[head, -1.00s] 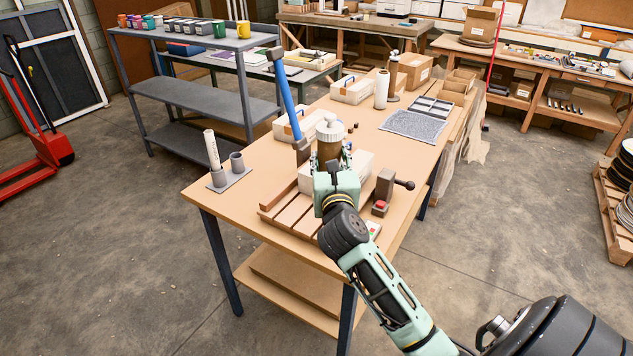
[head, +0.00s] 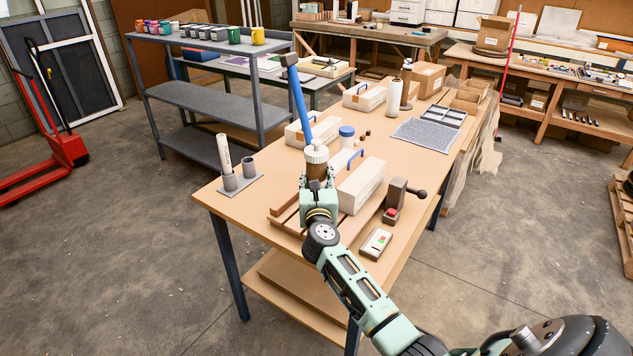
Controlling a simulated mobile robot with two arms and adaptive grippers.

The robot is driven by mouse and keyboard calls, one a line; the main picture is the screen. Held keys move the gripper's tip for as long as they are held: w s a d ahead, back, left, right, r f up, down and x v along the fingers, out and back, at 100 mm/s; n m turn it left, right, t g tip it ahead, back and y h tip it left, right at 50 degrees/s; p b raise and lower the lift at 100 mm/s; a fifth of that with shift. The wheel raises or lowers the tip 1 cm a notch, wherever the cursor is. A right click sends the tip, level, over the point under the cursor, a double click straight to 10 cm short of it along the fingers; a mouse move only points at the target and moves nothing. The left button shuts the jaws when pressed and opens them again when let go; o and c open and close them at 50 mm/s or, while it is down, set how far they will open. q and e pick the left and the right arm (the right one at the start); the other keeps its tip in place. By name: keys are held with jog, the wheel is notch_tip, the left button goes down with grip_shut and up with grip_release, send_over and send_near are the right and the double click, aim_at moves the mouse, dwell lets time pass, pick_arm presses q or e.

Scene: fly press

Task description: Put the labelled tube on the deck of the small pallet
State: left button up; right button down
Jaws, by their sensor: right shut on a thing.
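The labelled tube (head: 224,152) looks to be the white tube with dark marks, standing upright in one cup of a grey two-cup holder (head: 252,182) at the table's left. The small pallet (head: 286,217) is slatted brown wood near the table's front edge, partly hidden by my right arm. My right gripper (head: 317,178) is shut on a brown jar with a white lid (head: 317,155). It holds the jar over or just behind the pallet's left part; I cannot tell whether the jar touches anything. The left gripper is not in view.
A white case with a blue handle (head: 361,187) is right of the gripper. A small press (head: 396,200) and a button box (head: 376,243) are further right. A blue-handled hammer (head: 301,105) and a blue-lidded jar (head: 346,137) stand behind. Clear tabletop lies around the holder.

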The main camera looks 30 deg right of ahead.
jog(key=shift+w+f, duration=0.1)
jog(key=shift+f, duration=0.2)
jog(key=shift+f, duration=0.1)
jog(key=c, duration=1)
grip_release()
jog(key=shift+c, duration=0.2)
jog(key=shift+s+a, duration=0.1)
jog(key=shift+s, duration=0.1)
jog(key=b+v, duration=0.1)
jog(key=v, duration=1.1)
jog(key=shift+b, duration=0.4)
